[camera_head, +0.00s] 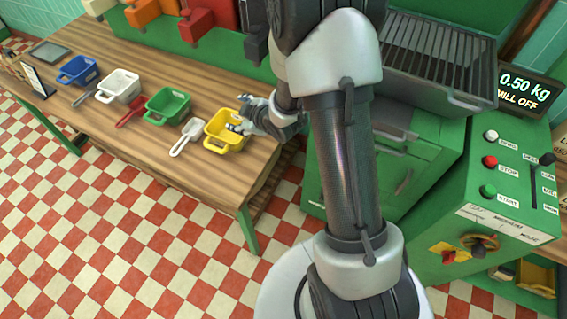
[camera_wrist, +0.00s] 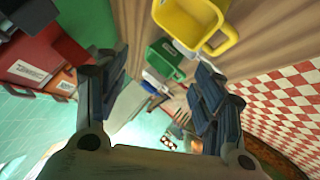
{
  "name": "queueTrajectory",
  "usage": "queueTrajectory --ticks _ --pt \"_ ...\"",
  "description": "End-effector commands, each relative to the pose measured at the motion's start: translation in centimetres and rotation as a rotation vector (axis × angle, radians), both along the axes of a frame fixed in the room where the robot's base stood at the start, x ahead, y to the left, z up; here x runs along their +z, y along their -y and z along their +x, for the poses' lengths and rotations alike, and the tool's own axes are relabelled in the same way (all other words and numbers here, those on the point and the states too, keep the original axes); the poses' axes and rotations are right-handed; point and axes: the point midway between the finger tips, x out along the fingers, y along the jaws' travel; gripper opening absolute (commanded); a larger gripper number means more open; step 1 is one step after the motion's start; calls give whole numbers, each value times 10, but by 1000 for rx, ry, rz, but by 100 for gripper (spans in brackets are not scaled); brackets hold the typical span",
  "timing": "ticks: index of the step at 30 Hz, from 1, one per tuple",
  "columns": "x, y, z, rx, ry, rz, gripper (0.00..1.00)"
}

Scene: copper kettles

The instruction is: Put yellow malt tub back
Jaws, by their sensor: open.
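The yellow tub (camera_head: 222,143) stands on the wooden table near its right end, between the white scoop and my arm. My gripper (camera_head: 240,124) is at the tub's right side, its fingertips overlapping the tub in the head view. In the wrist view the fingers (camera_wrist: 158,82) are spread wide with nothing held between them. Whether a finger touches the tub, I cannot tell.
A white scoop (camera_head: 187,137), green tub (camera_head: 167,106), red scoop (camera_head: 131,110), white tub (camera_head: 118,87) and blue tub (camera_head: 77,71) stand in a row leftward. Coloured dispensers (camera_head: 196,22) line the back. The green mill (camera_head: 478,215) stands at the right.

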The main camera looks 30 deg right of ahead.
Motion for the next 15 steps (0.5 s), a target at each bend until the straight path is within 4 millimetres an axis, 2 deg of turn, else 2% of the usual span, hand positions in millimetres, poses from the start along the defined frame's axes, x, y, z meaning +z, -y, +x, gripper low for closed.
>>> queueTrajectory --ticks 1,5,8,11,15 --pt "28 4 -3 -44 -17 -10 62" --pt "80 14 -30 -178 -96 -5 62" --pt "116 18 -60 -283 -153 22 62" --pt "147 17 -99 -386 -212 65 62" --pt "181 8 -163 -515 -298 148 62"
